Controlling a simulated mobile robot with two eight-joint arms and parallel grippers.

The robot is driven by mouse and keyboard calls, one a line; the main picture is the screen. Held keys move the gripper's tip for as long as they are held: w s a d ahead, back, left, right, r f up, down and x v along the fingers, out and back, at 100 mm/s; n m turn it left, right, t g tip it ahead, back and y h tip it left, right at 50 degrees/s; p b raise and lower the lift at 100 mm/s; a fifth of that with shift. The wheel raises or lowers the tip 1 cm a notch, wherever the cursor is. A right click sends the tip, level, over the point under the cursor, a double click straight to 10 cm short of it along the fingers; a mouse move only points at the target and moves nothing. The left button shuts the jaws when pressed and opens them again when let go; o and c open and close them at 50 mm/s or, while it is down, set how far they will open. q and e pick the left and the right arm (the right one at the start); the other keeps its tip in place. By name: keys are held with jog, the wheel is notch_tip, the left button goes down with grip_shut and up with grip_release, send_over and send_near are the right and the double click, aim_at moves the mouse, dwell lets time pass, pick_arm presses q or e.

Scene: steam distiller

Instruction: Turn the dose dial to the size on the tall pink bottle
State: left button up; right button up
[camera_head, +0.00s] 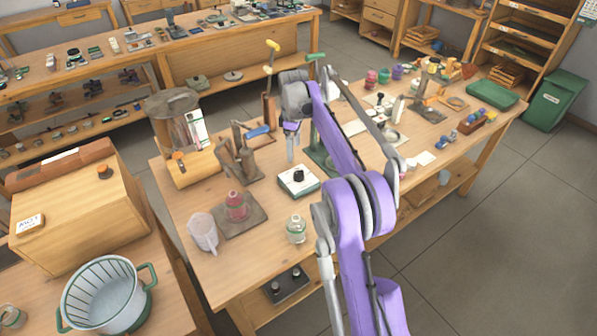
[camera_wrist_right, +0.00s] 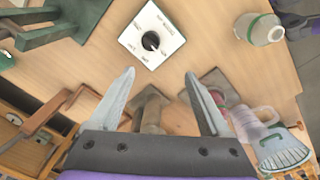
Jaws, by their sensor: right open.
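The dose dial, a black knob (camera_head: 298,175) on a white square plate (camera_head: 290,187), sits on the workbench. In the right wrist view the knob (camera_wrist_right: 151,41) is face-on beyond my fingertips, with small dark marks around it too small to read. My right gripper (camera_head: 291,148) is open, empty and above the bench close to the dial, not touching it; its spread fingers also show in the wrist view (camera_wrist_right: 160,73). A pink-red bottle (camera_head: 236,207) stands on a dark mat. Another pink bottle (camera_head: 371,78) stands at the back. I cannot read a size on either. My left gripper is not in view.
A clear jar (camera_head: 296,229) stands in front of the dial, and a clear beaker (camera_head: 203,232) at the bench's left edge. Wooden stands (camera_head: 236,160) are left of the dial. A green stand (camera_head: 320,155) is behind it. Bare wood lies around the dial's front.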

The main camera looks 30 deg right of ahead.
aim_at(299, 172)
jog(key=shift+n+g, duration=0.3)
jog(key=shift+n, duration=0.2)
jog(key=d+f, duration=0.1)
jog(key=f, duration=0.3)
jog(key=w+f, duration=0.1)
jog(key=f, duration=0.4)
jog(key=d+f, duration=0.1)
jog(key=f, duration=0.3)
jog(key=shift+w+d+f+b, duration=0.2)
jog(key=shift+d+f+b, duration=0.1)
jog(key=shift+f+b, duration=0.1)
grip_shut()
